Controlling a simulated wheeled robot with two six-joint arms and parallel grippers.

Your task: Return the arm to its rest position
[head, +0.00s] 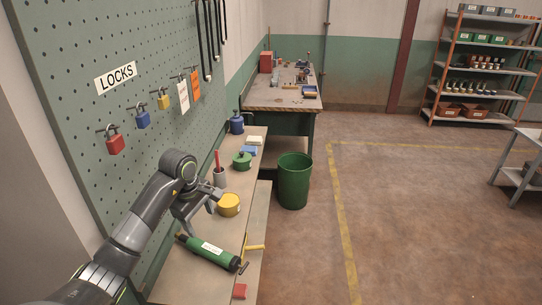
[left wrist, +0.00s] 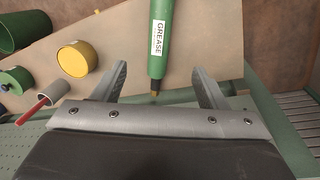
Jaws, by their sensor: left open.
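My left arm comes in from the left in the head view, and its gripper (head: 200,206) is above the narrow bench by the pegboard. In the left wrist view the two fingers (left wrist: 163,78) are spread apart with nothing held between them. A green grease tube (head: 208,251) with a white label lies on the bench, and in the left wrist view it (left wrist: 158,45) shows beyond the gap between the fingers. Its tip points toward the gripper. The right gripper is not in view.
A yellow tin (head: 229,205), a green pot (head: 242,161), a grey cup (head: 219,178) and a blue can (head: 236,123) stand on the bench. Padlocks (head: 115,142) hang on the pegboard (head: 80,75). A green bin (head: 293,181) stands beside the bench. The floor (head: 420,220) to the right is open.

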